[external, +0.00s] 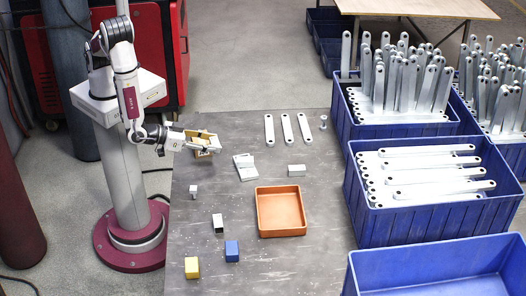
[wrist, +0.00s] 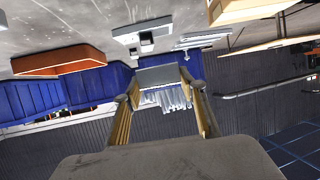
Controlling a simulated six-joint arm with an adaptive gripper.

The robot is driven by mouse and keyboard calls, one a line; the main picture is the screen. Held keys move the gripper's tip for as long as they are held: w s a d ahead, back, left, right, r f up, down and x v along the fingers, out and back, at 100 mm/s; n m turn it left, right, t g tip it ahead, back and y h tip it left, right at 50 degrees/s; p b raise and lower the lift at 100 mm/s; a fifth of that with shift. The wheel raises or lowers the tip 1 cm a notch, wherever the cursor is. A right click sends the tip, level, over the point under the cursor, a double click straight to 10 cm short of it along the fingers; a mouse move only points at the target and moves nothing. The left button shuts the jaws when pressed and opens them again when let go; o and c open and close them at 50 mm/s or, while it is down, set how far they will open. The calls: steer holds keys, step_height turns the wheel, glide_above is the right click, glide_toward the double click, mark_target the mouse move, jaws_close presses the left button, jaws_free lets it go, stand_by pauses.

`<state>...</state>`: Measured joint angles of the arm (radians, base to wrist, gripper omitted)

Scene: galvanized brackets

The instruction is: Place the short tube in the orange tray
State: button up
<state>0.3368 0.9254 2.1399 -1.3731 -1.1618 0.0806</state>
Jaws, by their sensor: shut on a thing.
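My gripper (wrist: 163,88) is shut on a plain grey block-like piece, which I take for the short tube (wrist: 158,74), between its fingertips in the wrist view. In the external view my gripper (external: 207,149) is at the table's far left, beside or over a pale wooden box; the held piece is hard to make out there. The orange tray (external: 282,233) stands empty mid-table, to the right of and nearer the camera than my gripper. It also shows at the left of the wrist view (wrist: 62,58). They are well apart.
A pale bracket (external: 244,168) and a grey block (external: 296,170) lie behind the tray. Flat bars (external: 287,129) lie farther back. Small blocks, including a blue one (external: 232,251) and a yellow one (external: 192,267), lie left of the tray. Blue crates (external: 405,228) line the right.

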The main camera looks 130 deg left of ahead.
steer(key=w+a+r+m+t+h, duration=0.2)
steer(key=w+a+m+t, duration=0.15)
steer(key=w, duration=1.15)
step_height(320, 180, up, 3)
steer(key=m+t+h, duration=0.2)
steer(key=m+h, duration=0.2)
glide_above(265, 201)
steer(key=shift+f+n, duration=0.2)
steer(key=shift+n, duration=0.05)
step_height(265, 201, down, 6)
steer(key=shift+f, duration=0.25)
steer(key=shift+f, duration=1.8)
